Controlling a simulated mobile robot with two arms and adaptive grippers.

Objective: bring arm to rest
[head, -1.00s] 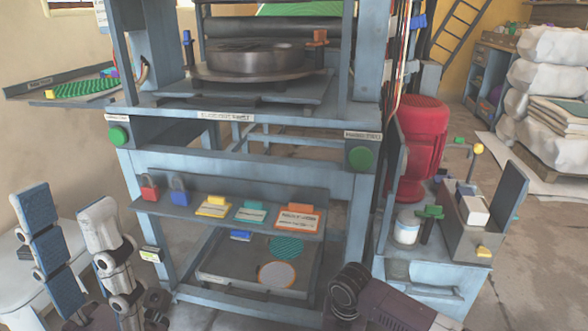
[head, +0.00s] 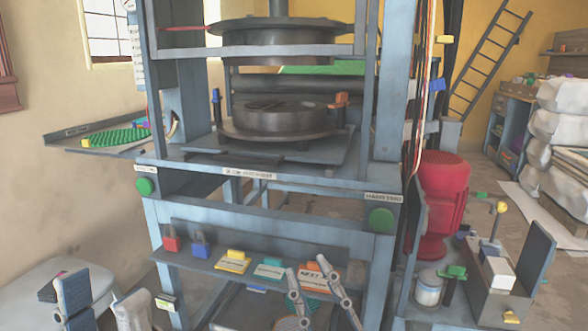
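My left gripper (head: 97,285) shows at the bottom left of the head view, in front of the pale wall and left of the press. Its two fingers point up and stand apart, with nothing between them. Its lower part is cut off by the frame. My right gripper (head: 306,266) shows at the bottom centre, in front of the press's lower tag shelf (head: 215,262). Its two slim fingers point up and are apart, and no held thing is seen between them. Its wrist is out of frame. I cannot tell whether it touches the shelf's tags.
The blue-grey press (head: 270,190) fills the middle, with green buttons on its front beam. A side tray (head: 75,139) with a green mat (head: 118,137) juts left. A red motor (head: 442,200) and a bench with a white jar (head: 428,290) stand right.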

